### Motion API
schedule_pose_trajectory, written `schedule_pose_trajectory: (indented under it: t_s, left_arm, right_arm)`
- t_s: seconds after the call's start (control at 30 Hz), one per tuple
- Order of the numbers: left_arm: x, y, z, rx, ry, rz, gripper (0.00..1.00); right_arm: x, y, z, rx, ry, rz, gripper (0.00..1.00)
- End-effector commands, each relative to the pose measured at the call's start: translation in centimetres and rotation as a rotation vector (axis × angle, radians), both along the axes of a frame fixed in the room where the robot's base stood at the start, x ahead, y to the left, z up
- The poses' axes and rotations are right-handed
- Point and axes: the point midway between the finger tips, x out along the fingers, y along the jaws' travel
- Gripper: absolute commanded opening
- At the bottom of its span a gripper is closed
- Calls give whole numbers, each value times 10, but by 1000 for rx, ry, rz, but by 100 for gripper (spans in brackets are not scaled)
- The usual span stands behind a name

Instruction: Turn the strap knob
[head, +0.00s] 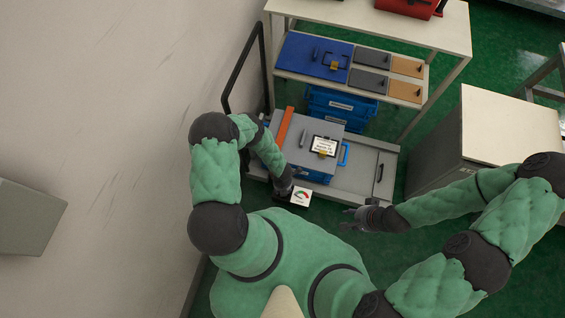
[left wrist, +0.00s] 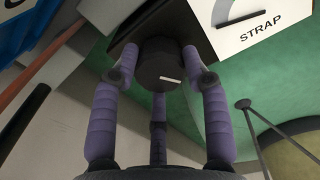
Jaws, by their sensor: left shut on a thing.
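The strap knob (left wrist: 163,66) is a dark round knob with a short white mark, seen close in the left wrist view. It sits beside a white panel (left wrist: 258,30) lettered STRAP. In the head view this panel (head: 301,196) shows as a small white plate with a red and green dial. My left gripper (left wrist: 160,78) is shut on the knob, with its purple-grey fingers around it. In the head view the left gripper (head: 284,188) is at the left edge of the plate, and the knob is hidden there. My right gripper (head: 355,216) is apart from it, to the right, with fingers spread and empty.
Green floor (head: 412,150) shows between cart and cabinet.

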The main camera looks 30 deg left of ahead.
Motion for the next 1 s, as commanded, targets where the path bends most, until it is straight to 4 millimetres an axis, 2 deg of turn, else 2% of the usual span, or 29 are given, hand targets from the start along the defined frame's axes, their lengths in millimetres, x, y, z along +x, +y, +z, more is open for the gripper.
schedule_pose_trajectory:
  t_s: [0.4, 1.0]
  left_arm:
    - [-1, 0, 0, 0, 1, 208, 14]
    - [-1, 0, 0, -1, 1, 243, 14]
  right_arm:
    - [0, 0, 5, 0, 0, 0, 40]
    - [0, 0, 5, 0, 0, 0, 40]
